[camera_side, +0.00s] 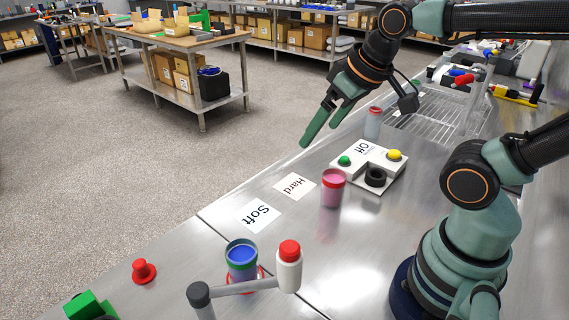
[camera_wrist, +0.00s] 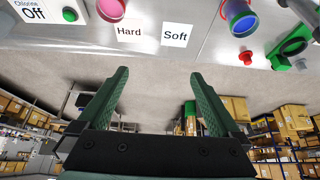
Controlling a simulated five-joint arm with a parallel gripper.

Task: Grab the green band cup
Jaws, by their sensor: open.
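The green band cup (camera_side: 242,262) has blue contents and a green band near its rim. It stands upright in the lower middle of the side view, with a red ring at its base. In the wrist view, the cup (camera_wrist: 238,12) is at the upper right, partly cut by the top edge. My gripper (camera_side: 322,132) is open and empty, raised above the far side of the table, well away from the cup. In the wrist view, my gripper (camera_wrist: 160,74) has nothing between its fingers. A grey bar partly hides the cup's base in the side view.
A red-banded pink cup (camera_side: 333,190) stands by a white button panel (camera_side: 365,165). The Hard card (camera_side: 295,187) and Soft card (camera_side: 258,215) lie flat. A red-capped white post (camera_side: 289,268) and grey bar (camera_side: 240,289) stand close to the green band cup. A red knob (camera_side: 144,270) sits left.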

